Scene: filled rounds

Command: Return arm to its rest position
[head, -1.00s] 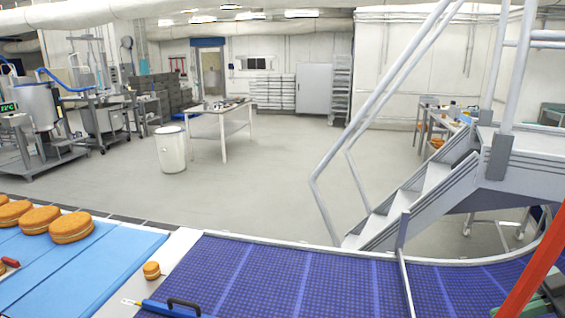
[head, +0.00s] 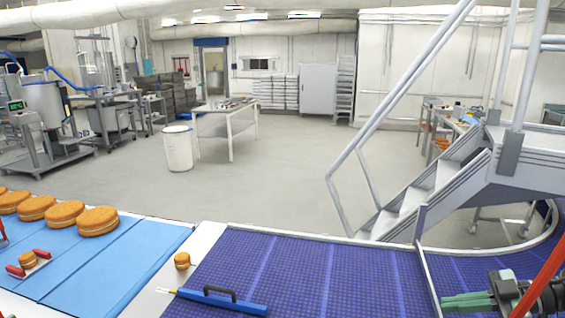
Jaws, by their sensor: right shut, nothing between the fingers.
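My right gripper (head: 468,302) shows at the bottom right, its green fingers pointing left and shut with nothing between them. It is over the right part of the dark blue belt (head: 330,280), with a red link of my arm behind it. Its height over the belt is hard to tell. My left gripper is not in view; only a bit of red shows at the left edge.
Filled rounds (head: 98,221) lie on the light blue belt (head: 130,260) at left. A small round (head: 182,261) sits on the pale strip between belts. A blue tool (head: 225,301) lies across the dark belt's left edge. Metal stairs (head: 430,195) stand behind.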

